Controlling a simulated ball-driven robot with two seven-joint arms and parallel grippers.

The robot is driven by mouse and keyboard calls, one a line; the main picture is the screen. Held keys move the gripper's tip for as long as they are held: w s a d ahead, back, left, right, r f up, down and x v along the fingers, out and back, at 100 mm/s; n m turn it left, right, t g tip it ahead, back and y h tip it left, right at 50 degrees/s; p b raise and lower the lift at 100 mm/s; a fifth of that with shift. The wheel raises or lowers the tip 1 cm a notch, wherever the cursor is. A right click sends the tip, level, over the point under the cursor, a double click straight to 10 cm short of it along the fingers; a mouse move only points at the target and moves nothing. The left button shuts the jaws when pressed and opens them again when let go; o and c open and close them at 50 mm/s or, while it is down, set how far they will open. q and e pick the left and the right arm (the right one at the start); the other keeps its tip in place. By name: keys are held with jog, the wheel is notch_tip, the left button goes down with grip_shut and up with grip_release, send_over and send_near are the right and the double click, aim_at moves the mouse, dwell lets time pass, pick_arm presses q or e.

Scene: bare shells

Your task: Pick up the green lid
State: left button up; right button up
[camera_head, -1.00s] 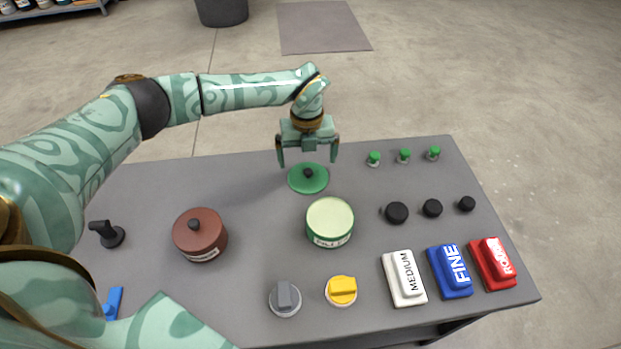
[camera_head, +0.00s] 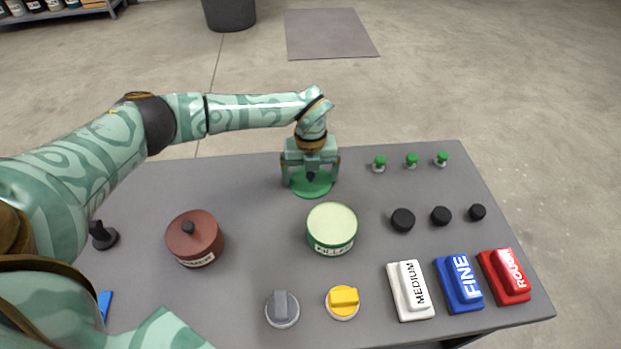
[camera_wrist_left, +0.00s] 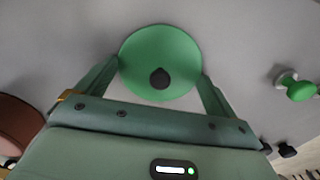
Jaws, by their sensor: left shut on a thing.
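The green lid (camera_head: 312,190) is a round disc with a black knob, lying at the far side of the table. It shows large in the left wrist view (camera_wrist_left: 160,48), knob facing the camera. My left gripper (camera_head: 311,178) has come down over it from above, with one finger at each side of the rim. It is shut on the lid across its width. I cannot tell any gap between lid and table. The open-looking green can (camera_head: 331,229) with a pale top stands just in front. My right gripper is out of view.
A red-brown lidded pot (camera_head: 195,240) stands left of the can. Small green-capped pieces (camera_head: 411,161) and black knobs (camera_head: 403,220) stand to the right. Grey (camera_head: 282,309) and yellow (camera_head: 343,302) knobs and labelled white, blue and red blocks (camera_head: 459,285) line the front. The table's back left is clear.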

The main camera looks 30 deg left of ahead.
aim_at(311, 176)
pick_arm(q)
jog(key=shift+r, duration=0.1)
